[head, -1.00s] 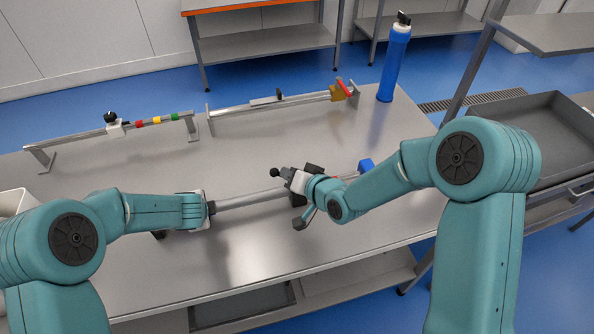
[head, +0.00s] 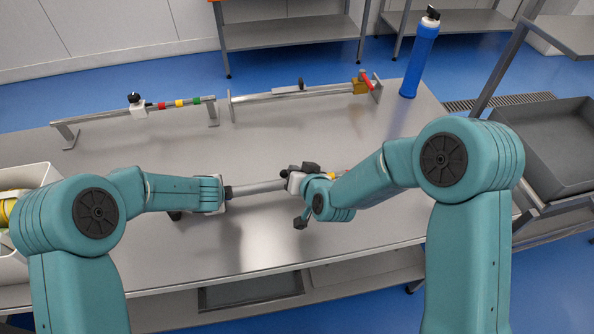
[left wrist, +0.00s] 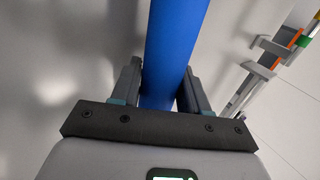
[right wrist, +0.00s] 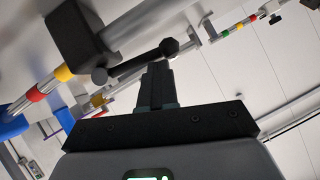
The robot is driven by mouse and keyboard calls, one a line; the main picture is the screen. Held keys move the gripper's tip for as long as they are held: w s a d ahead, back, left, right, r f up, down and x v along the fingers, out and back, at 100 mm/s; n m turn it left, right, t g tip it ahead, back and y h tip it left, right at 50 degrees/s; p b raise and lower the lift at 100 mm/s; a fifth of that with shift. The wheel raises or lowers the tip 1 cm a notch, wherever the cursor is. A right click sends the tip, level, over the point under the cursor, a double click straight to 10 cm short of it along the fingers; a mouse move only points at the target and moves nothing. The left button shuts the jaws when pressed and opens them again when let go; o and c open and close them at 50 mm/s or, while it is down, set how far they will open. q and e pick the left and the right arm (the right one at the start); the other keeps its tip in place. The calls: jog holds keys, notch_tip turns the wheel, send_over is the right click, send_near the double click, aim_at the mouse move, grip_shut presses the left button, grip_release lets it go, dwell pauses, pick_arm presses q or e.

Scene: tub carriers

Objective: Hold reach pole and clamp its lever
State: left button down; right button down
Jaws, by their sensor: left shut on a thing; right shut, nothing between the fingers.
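The reach pole (head: 262,187) is a grey metal tube held roughly level over the bench. My left gripper (head: 224,192) is shut on its blue grip (left wrist: 172,45), which passes between the fingers in the left wrist view. Toward the pole's right part is a black clamp block (right wrist: 75,35), with yellow and red bands beside it. A dark lever (right wrist: 145,60) with a rounded knob sticks out near the block. My right gripper (right wrist: 158,75) is shut and empty, its fingertips close to the lever; I cannot tell whether they touch. In the head view my right arm hides much of this part.
A steel bench (head: 265,140) lies below. At its back stand a rail with coloured bands (head: 180,103) and a second rail with a red lever (head: 367,81). A blue bottle (head: 419,60) is at the back right, a white tub (head: 32,178) at the left, a grey tray (head: 555,140) at the right.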

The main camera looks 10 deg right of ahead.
pick_arm(q)
jog(key=shift+d+r, duration=0.1)
jog(key=shift+d, duration=0.1)
pick_arm(e)
jog(key=shift+s+a+f, duration=0.15)
jog(key=shift+s+f, duration=0.05)
jog(key=shift+f, duration=0.1)
pick_arm(q)
jog(key=shift+w, duration=0.15)
jog(key=shift+a, duration=0.1)
pick_arm(e)
jog(key=s+d+r, duration=0.1)
jog(key=s+r, duration=0.7)
jog(key=r, duration=0.2)
jog(key=shift+s+d, duration=0.2)
jog(key=shift+s, duration=0.15)
pick_arm(q)
jog(key=shift+c, duration=2.4)
grip_release()
